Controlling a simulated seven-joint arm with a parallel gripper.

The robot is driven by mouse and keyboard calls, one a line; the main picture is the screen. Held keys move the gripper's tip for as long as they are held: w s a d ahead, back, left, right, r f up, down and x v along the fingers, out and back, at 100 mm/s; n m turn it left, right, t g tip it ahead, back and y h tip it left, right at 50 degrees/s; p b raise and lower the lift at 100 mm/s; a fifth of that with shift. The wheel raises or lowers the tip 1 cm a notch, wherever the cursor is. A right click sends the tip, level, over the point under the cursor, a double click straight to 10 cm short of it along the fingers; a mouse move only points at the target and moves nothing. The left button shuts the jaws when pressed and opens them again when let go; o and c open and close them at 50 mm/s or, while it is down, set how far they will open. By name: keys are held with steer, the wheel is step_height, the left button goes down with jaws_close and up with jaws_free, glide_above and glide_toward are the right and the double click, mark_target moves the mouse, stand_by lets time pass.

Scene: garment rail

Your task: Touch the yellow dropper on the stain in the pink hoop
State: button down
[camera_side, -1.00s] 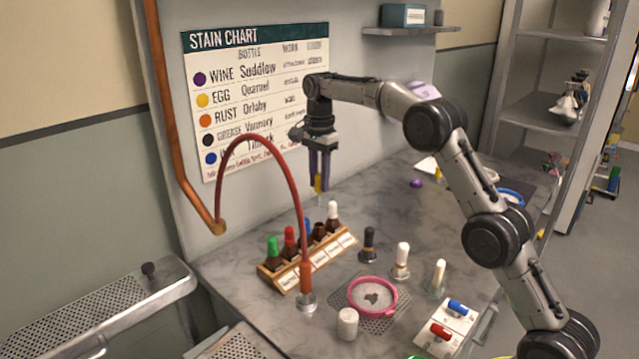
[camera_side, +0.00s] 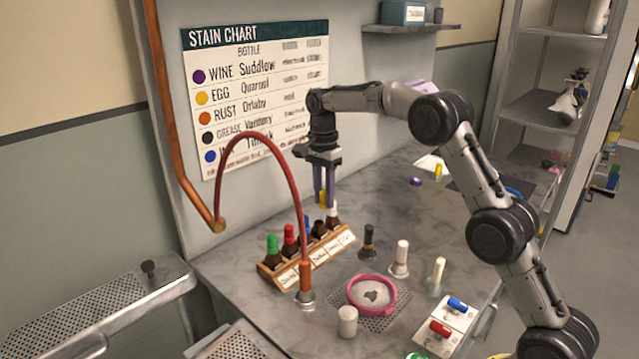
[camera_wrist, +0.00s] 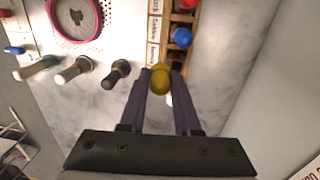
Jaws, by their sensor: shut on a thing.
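The yellow dropper (camera_wrist: 160,78) is pinched between the fingertips of my gripper (camera_wrist: 158,84), its bulb showing in the wrist view. In the side view my gripper (camera_side: 325,196) points down above the right end of the bottle rack, with a bit of the yellow dropper showing between the fingers. The dropper's lower part is hard to see against the bottles. The pink hoop (camera_side: 393,304) lies on the counter in front and to the right, around pale cloth with a dark grey stain (camera_side: 373,294). The hoop (camera_wrist: 97,33) and stain (camera_wrist: 78,17) also show in the wrist view.
The wooden rack (camera_side: 267,283) holds several bottles with coloured tops. A red hose (camera_side: 300,190) arches up left of my gripper. A white cylinder (camera_side: 347,321) stands beside the hoop.

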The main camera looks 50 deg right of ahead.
steer(key=s+a+f+g, duration=0.1)
steer(key=s+a, duration=0.1)
steer(key=s, duration=0.7)
steer(key=s+a, duration=0.3)
steer(key=s, duration=0.6)
steer(key=shift+y, duration=0.4)
steer(key=shift+w+d+f, duration=0.1)
steer(key=shift+f, duration=1.45)
steer(key=shift+d+f, duration=0.1)
steer(key=shift+f, duration=1.4)
steer(key=shift+f, duration=0.55)
step_height(320, 180, up, 7)
